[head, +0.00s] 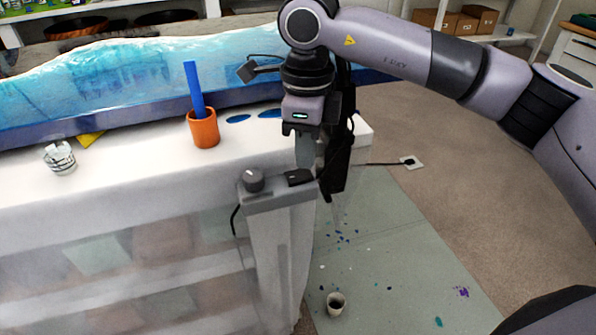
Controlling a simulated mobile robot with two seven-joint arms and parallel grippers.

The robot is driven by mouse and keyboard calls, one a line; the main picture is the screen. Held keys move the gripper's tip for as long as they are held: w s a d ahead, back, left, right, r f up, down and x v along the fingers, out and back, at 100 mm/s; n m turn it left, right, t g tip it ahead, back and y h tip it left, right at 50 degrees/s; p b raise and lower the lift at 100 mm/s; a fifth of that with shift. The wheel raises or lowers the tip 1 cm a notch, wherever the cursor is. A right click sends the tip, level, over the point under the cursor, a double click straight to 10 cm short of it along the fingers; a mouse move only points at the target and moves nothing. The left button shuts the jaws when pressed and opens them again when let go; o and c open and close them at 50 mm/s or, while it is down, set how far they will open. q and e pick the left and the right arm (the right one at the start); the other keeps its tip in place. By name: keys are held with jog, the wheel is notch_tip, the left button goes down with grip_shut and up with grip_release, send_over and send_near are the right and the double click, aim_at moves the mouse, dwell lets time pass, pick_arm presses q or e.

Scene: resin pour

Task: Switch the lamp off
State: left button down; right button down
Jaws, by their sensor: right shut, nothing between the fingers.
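A small dark lamp head (247,71) on a thin arm shows left of my right wrist, over the blue resin piece. I cannot tell whether it is lit. A grey control ledge (275,198) at the bench's near corner carries a round dark knob (253,180) and a black switch-like box (299,178). I cannot tell which one works the lamp. My right gripper (306,164) is shut and empty, pointing down just above or behind the black box; contact cannot be judged. It hides part of the bench corner. My left gripper is out of view.
An orange cup (204,129) with a blue stick, a glass (60,157) and a yellow piece (91,139) stand on the white bench (120,180). The large blue resin piece (130,80) lies behind. A small cup (336,303) stands on the paint-spotted floor mat (400,265).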

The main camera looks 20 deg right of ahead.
aim_at(305, 173)
jog(key=shift+f, duration=0.1)
dwell(0.7)
jog(key=shift+f+b, duration=0.8)
jog(key=shift+f, duration=0.15)
dwell(0.4)
jog(key=shift+r, duration=0.1)
jog(key=shift+r+p, duration=2.5)
jog(key=shift+r, duration=1)
jog(key=shift+s+f, duration=0.1)
